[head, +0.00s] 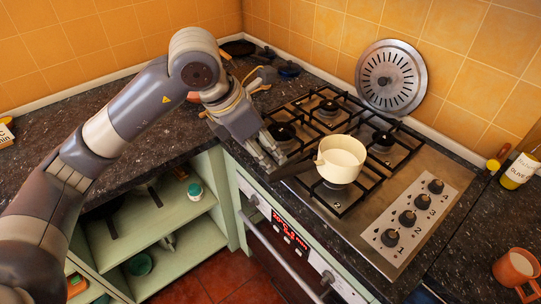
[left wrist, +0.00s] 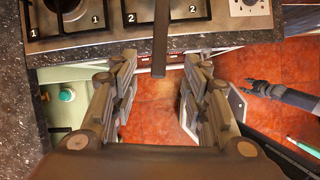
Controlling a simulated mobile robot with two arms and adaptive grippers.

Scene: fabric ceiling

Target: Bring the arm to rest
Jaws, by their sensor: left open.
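My left arm comes in from the left in the head view. Its gripper (head: 272,150) is open at the front left of the hob, by the dark handle of a cream saucepan (head: 342,158). The saucepan stands upright on a front burner. In the left wrist view the gripper (left wrist: 160,75) has its fingers wide apart. The dark handle (left wrist: 160,40) ends between the fingertips, with a gap on both sides. A dark jointed part, apparently my right gripper (left wrist: 255,88), shows at the right of that view; its jaws are too small to judge.
The gas hob (head: 415,195) has raised grates and knobs. A round perforated metal lid (head: 391,78) leans on the tiled wall. Open green shelves (head: 165,225) lie below the left counter. An orange mug (head: 516,268) and a labelled jar (head: 519,171) stand at the right.

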